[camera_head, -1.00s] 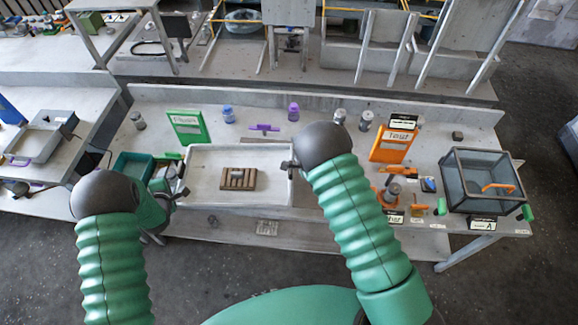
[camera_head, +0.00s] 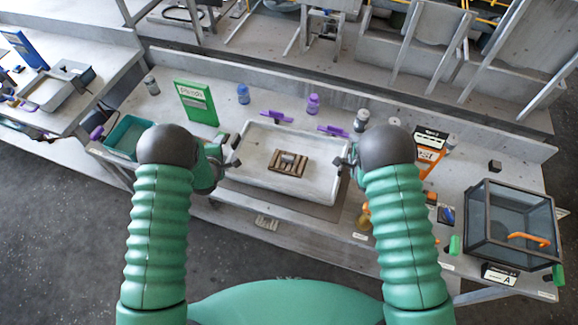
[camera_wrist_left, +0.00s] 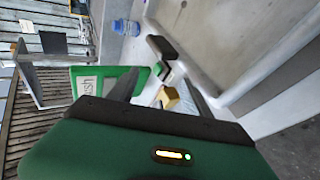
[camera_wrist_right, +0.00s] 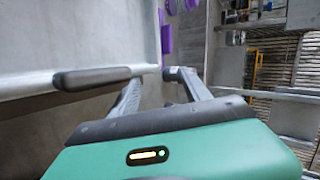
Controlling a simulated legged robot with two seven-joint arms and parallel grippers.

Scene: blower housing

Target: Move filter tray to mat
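The filter tray (camera_head: 262,180) is a shallow white tray with a brown slatted block (camera_head: 290,162) inside. It lies over the grey-brown mat (camera_head: 300,207), whose front strip shows. Tray and mat look level; I cannot tell a small gap between them. My left gripper (camera_head: 234,152) is beside the tray's left edge with its fingers apart; the tray's wall shows beside it in the left wrist view (camera_wrist_left: 262,87). My right gripper (camera_head: 346,157) is at the right edge. Its fingers look apart in the right wrist view (camera_wrist_right: 145,76), close to the rim.
A green sign (camera_head: 196,102) and a teal bin (camera_head: 127,137) stand left. Purple clamps (camera_head: 275,115) and bottles (camera_head: 313,104) are behind the tray. An orange sign (camera_head: 428,158) and a glass-walled box (camera_head: 510,225) are on the right.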

